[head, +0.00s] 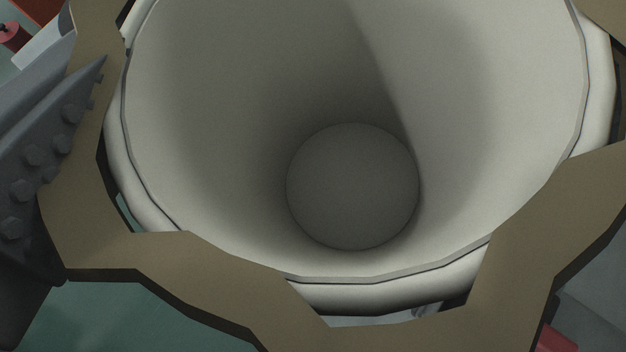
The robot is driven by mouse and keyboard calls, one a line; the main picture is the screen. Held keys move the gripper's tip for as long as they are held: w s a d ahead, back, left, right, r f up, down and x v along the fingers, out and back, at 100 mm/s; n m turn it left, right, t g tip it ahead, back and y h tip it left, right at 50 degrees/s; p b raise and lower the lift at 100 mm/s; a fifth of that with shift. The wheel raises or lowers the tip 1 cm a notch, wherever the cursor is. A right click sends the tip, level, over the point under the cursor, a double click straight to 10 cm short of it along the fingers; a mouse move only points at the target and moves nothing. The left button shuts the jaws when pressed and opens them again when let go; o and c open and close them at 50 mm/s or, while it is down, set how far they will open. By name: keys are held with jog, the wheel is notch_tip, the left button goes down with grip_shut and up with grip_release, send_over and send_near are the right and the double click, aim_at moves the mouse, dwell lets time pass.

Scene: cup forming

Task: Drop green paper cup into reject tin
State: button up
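A paper cup (353,185) fills the middle of the head view, seen from above into its open mouth. Its inside is pale and empty, with a round bottom. Its outer wall is hidden, so I cannot tell whether it is green. A brown ring-shaped holder (190,285) surrounds the cup below its rolled rim. One dark grey ridged finger of my gripper (50,150) shows at the left, its tip close to the rim. The other finger does not clearly show, so I cannot tell whether the gripper is open. No reject tin can be made out.
A green surface (110,315) shows below the holder at the lower left. A red part (10,35) is at the upper left corner. Another red part (562,340) and a grey surface (600,290) show at the lower right.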

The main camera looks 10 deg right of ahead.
jog(key=shift+s, duration=0.1)
jog(key=p+v, duration=0.1)
jog(key=v, duration=1.2)
jog(key=shift+s+a, duration=0.15)
jog(key=shift+s, duration=0.1)
jog(key=w+a+r+n+t+y, duration=0.1)
jog(key=w+a+r, duration=0.15)
jog(key=r, duration=0.45)
jog(key=w+a+r+n+t+y, duration=0.1)
jog(key=a+r+y, duration=0.15)
jog(key=r, duration=0.55)
jog(key=s+a+r, duration=0.3)
jog(key=s+r, duration=0.1)
jog(key=r, duration=0.5)
jog(key=s+a+r+n+y, duration=0.1)
jog(key=s+a+r, duration=0.2)
jog(key=r, duration=0.7)
jog(key=s+a+r+n+t, duration=0.1)
jog(key=s+a+r, duration=0.3)
jog(key=r, duration=0.5)
jog(key=v, duration=0.3)
